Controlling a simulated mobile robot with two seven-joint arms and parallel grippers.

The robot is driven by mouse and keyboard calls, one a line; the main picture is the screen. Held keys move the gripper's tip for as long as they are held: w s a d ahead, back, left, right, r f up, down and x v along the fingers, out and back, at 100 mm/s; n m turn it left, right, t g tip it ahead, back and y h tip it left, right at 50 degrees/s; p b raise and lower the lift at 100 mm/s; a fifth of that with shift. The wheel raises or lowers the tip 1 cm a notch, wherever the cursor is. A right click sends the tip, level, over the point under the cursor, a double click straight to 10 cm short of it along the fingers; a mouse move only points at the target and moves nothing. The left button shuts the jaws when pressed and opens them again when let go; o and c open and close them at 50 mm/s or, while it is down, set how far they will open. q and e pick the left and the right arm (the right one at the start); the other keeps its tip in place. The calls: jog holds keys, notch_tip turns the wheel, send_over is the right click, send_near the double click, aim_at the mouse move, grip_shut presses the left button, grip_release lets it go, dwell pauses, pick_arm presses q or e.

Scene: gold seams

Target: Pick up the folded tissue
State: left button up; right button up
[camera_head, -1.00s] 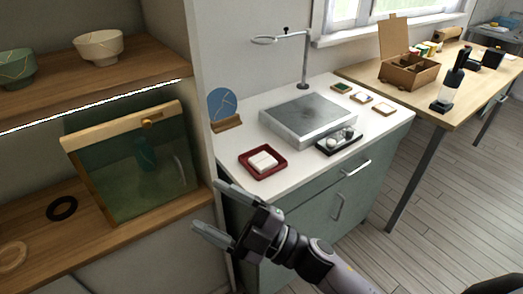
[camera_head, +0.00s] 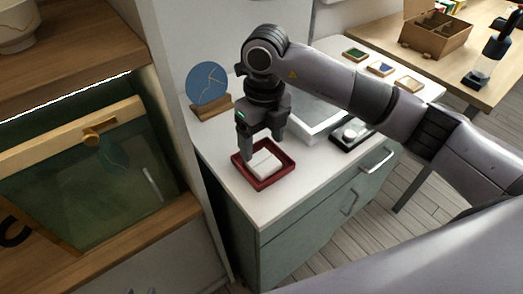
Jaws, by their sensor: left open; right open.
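The folded tissue (camera_head: 264,165) is a small white folded pad lying in a dark red square tray (camera_head: 262,186) on the white counter. My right gripper (camera_head: 262,148) points down just above the tray's back side, jaws open, with nothing between its fingers. Its fingers are over and behind the tissue; whether the left fingertip touches the tray or tissue I cannot tell.
A blue disc on a wooden stand (camera_head: 209,84) stands behind the tray. A metal-topped plate (camera_head: 312,122) and a black tray (camera_head: 350,138) are to the right, partly behind my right arm. A wooden shelf cabinet (camera_head: 88,134) bounds the left. The counter's front strip is clear.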

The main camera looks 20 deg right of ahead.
aim_at(263, 161)
jog(key=shift+w+d+f, duration=0.1)
jog(key=shift+w+d, duration=0.1)
jog(key=shift+d, duration=0.1)
jog(key=f, duration=0.4)
jog(key=f+p, duration=0.1)
jog(key=f, duration=0.1)
jog(key=shift+w+a+f, duration=0.1)
jog(key=shift+w+f, duration=0.15)
jog(key=shift+f, duration=0.05)
jog(key=c, duration=0.7)
